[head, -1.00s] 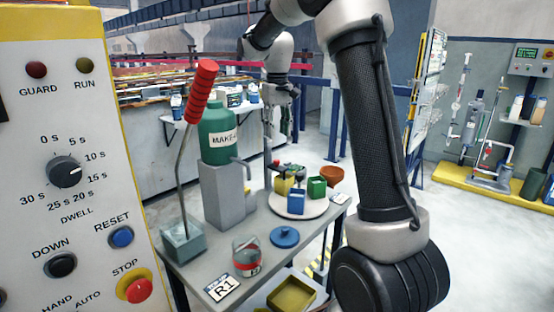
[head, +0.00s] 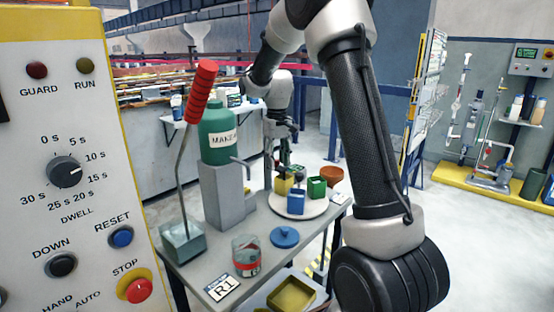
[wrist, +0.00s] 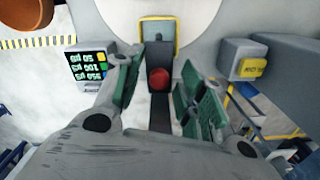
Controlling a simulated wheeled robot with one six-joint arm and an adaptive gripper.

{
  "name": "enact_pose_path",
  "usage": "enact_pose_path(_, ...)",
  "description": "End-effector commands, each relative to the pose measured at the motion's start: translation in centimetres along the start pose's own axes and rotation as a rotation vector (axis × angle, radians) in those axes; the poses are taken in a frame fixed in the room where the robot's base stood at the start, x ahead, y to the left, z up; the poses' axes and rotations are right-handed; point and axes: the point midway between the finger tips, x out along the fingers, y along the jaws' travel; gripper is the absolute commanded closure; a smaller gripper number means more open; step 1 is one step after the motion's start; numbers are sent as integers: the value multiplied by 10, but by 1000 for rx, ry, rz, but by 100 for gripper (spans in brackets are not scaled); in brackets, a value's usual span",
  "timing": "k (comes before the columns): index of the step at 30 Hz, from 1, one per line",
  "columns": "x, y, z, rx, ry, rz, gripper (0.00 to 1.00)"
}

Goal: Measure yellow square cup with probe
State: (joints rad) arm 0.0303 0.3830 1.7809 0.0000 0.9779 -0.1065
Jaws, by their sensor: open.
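A yellow square cup (head: 283,187) stands on a white round plate (head: 318,209), partly hidden behind a blue square cup (head: 296,202). In the wrist view the yellow cup (wrist: 177,36) shows from above at the plate's edge, partly covered by a dark object. That dark object (wrist: 159,109), with a round red top (wrist: 160,79), lies between my open fingers; it may be the probe, but I cannot tell for sure. My gripper (wrist: 160,88) shows no contact with it. In the head view my gripper (head: 283,160) is low behind the cups, its fingertips partly hidden.
A green square cup (head: 317,188) is also on the plate. A green bottle (head: 216,135) on a grey stand, a blue lid (head: 285,236) and a glass jar (head: 246,255) share the table. The wrist view shows a display (wrist: 90,66) and a grey box (wrist: 238,58) beside my fingers.

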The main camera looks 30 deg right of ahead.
Motion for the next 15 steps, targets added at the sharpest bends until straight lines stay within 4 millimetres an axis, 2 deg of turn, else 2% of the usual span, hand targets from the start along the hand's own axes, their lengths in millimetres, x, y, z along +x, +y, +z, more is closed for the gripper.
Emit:
enact_pose_path(5, 0, 0, 0, 0, 0, 0, 60)
enact_pose_path(11, 0, 0, 0, 0, 0, 0, 96)
enact_pose_path(12, 0, 0, 0, 0, 0, 0, 100)
enact_pose_path(15, 0, 0, 0, 0, 0, 0, 100)
